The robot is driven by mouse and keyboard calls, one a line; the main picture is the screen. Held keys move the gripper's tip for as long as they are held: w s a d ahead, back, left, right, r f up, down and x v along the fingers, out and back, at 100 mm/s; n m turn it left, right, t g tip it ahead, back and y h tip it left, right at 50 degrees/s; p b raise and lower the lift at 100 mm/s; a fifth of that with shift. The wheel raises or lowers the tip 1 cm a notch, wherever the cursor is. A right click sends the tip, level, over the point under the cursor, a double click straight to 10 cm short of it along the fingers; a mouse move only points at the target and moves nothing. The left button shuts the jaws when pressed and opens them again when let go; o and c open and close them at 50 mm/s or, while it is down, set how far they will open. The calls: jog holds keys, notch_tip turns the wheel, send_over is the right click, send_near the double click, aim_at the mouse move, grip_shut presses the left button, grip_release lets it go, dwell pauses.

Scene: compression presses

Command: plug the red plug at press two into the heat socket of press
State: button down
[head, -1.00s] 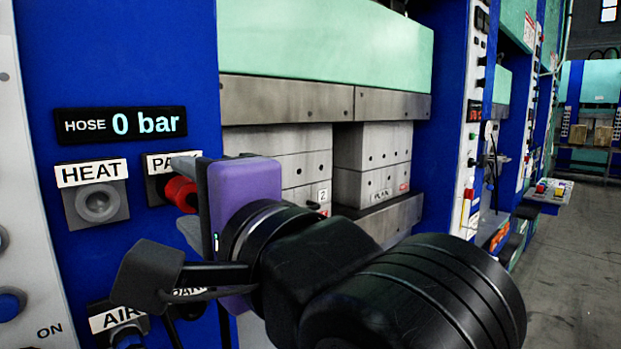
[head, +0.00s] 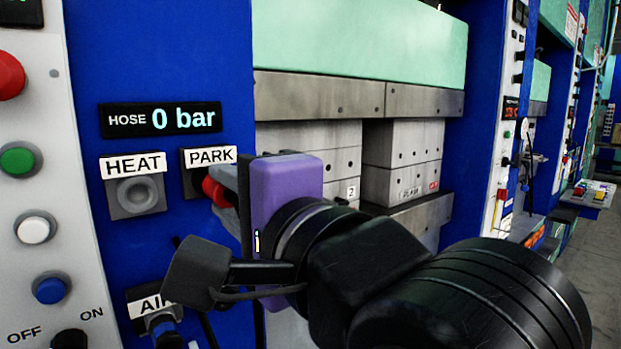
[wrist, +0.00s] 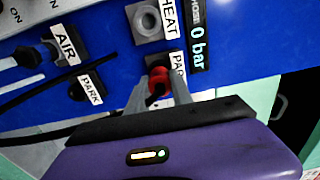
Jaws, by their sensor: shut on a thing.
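The red plug (head: 214,190) sits at the socket under the PARK label (head: 209,156) on the blue panel of the press. The heat socket (head: 138,196) is a grey square with a round hole, left of the plug under the HEAT label. It looks empty, and it also shows in the wrist view (wrist: 149,20).
A display (head: 160,119) above reads "HOSE 0 bar". Below is the AIR socket (head: 162,318) with a blue connector and hanging hoses. A grey panel (head: 30,110) with buttons and a knob is at left. The press blocks (head: 303,152) are at right.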

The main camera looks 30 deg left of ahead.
jog(key=shift+p+v, duration=0.4)
jog(key=shift+v, duration=0.9)
jog(key=shift+p+v, duration=0.95)
jog(key=shift+v, duration=1)
jog(key=shift+r, duration=0.1)
